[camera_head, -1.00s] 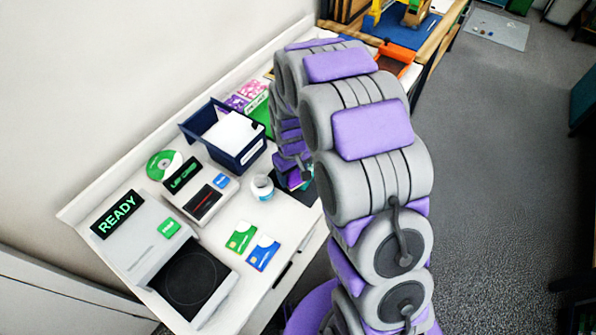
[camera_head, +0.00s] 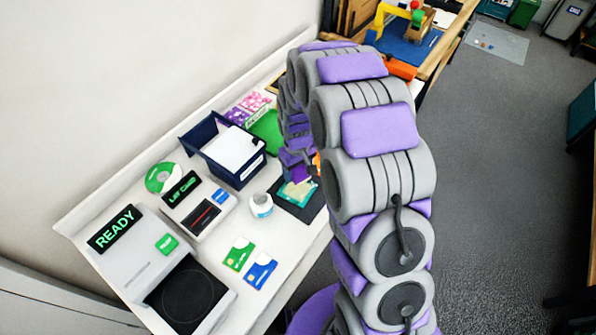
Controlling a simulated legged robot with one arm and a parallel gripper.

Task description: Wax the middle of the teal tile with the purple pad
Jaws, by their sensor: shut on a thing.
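The teal tile (camera_head: 300,194) lies on a dark mat (camera_head: 311,210) near the right edge of the white counter. A pale patch shows on the tile. My gripper (camera_head: 298,174) is small in view at the end of my arm, pointing down over the tile's far part. It is shut on the purple pad (camera_head: 297,173), which is hard to tell from my arm's purple parts. I cannot tell whether the pad touches the tile. My arm hides the tile's far side.
A white jar (camera_head: 261,206) stands just left of the mat. A navy bin (camera_head: 238,172) with white sheets stands behind it. Green and blue cards (camera_head: 250,263), a card reader (camera_head: 199,205) and a READY device (camera_head: 135,250) occupy the counter's left and front.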

